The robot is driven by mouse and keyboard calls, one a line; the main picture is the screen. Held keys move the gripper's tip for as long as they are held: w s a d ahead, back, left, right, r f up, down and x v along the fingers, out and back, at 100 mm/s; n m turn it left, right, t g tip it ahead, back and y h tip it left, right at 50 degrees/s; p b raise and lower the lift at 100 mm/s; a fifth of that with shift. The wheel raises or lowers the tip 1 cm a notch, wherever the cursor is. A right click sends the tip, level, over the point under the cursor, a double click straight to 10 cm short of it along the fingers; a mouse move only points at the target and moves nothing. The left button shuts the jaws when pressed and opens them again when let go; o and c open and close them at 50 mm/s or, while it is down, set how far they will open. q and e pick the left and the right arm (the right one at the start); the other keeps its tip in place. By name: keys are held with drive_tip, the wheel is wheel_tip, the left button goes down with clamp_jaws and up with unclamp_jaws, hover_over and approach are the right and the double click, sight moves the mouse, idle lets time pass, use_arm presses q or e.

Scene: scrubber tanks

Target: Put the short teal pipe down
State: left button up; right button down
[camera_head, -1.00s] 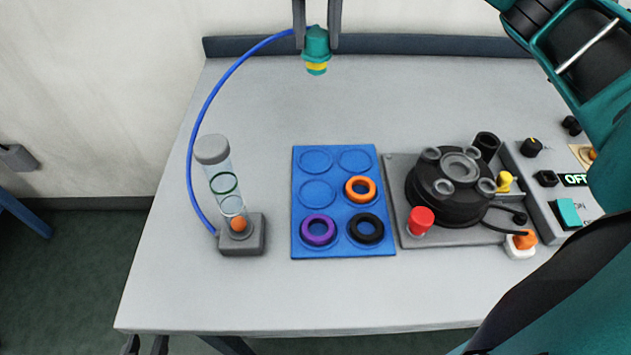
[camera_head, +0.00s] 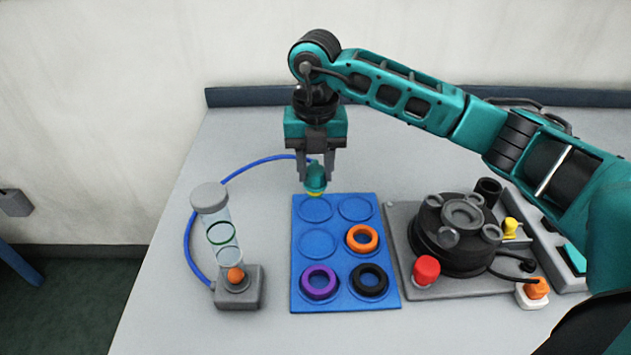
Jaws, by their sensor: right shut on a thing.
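The short teal pipe (camera_head: 316,179), with a yellow band at its lower end, is held upright between the fingers of my right gripper (camera_head: 316,170). The gripper points down and is shut on the pipe. In the picture the pipe's lower end is at the far edge of the blue tray (camera_head: 331,238), above its far left round recess. I cannot tell whether it touches anything. A blue hose (camera_head: 225,179) runs from the clear tube's base and ends at the pipe. My left gripper is not in view.
The tray holds an orange ring (camera_head: 362,229), a purple ring (camera_head: 319,273) and a black ring (camera_head: 368,270). The clear tube (camera_head: 220,232) on a grey base stands left. A black round device (camera_head: 455,252) with a red knob (camera_head: 426,270) stands right. The table's front left is clear.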

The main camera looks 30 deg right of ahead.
sight(315, 183)
drive_tip(key=shift+f, duration=1.9)
drive_tip(key=shift+f, duration=0.15)
drive_tip(key=c, duration=0.7)
unclamp_jaws()
drive_tip(key=shift+c, duration=0.2)
wheel_tip(315, 183, up, 12)
drive_tip(key=shift+r, duration=0.2)
